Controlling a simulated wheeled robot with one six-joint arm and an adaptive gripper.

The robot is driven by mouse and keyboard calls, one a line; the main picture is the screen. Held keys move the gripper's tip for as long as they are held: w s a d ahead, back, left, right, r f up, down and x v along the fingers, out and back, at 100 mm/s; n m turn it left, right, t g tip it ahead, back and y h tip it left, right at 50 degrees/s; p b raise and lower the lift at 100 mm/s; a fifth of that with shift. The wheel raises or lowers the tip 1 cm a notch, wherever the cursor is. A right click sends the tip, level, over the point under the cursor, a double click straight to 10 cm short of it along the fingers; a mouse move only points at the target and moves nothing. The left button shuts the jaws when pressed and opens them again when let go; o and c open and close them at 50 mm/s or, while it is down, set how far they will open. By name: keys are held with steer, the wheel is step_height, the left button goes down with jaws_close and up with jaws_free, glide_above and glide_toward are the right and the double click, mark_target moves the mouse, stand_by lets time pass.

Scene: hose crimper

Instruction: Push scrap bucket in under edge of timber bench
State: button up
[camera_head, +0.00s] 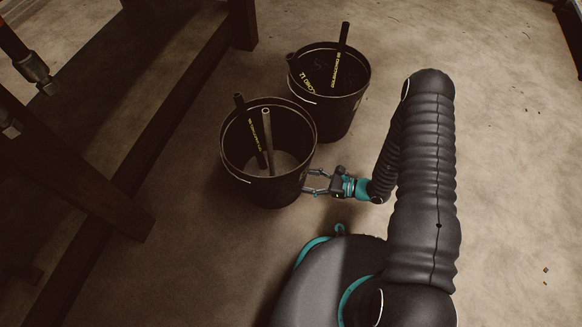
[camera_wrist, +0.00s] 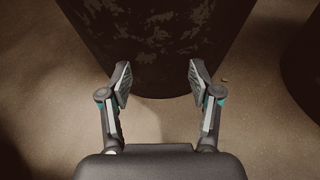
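Two black buckets stand upright on the floor, both with hose offcuts inside. The nearer bucket (camera_head: 283,190) is in the middle of the head view, right of the timber bench (camera_head: 165,118) and clear of its lower rail. The other bucket (camera_head: 344,112) stands behind it to the right. My gripper (camera_head: 306,182) is low at the right side of the nearer bucket. In the wrist view my gripper (camera_wrist: 158,82) has its fingers spread, with the scuffed wall of the bucket (camera_wrist: 155,40) just ahead of them. I cannot tell whether the fingertips touch it.
Hose pieces (camera_head: 267,140) stick up above the nearer bucket's rim. A bench leg (camera_head: 242,22) stands at the back, left of the rear bucket. Bare floor (camera_head: 190,235) lies between the nearer bucket and the bench. The floor on the right is open.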

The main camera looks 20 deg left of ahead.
mark_target(275, 173)
steer(key=shift+a+r+x, duration=0.15)
steer(key=shift+r+x, duration=0.45)
steer(key=shift+x, duration=1.85)
steer(key=shift+a+r+x, duration=0.15)
steer(key=shift+r+x, duration=0.45)
steer(key=shift+x, duration=1.85)
steer(key=shift+a+r+x, duration=0.15)
steer(key=shift+r+x, duration=0.45)
steer(key=shift+x, duration=1.9)
steer(key=shift+d, duration=0.1)
steer(key=shift+f+v, duration=0.25)
steer(key=shift+v, duration=0.7)
steer(key=shift+f+v, duration=0.2)
steer(key=shift+v, duration=0.8)
steer(key=shift+f+v, duration=0.25)
steer(key=shift+v, duration=0.7)
steer(key=shift+d, duration=0.15)
steer(key=shift+f, duration=0.1)
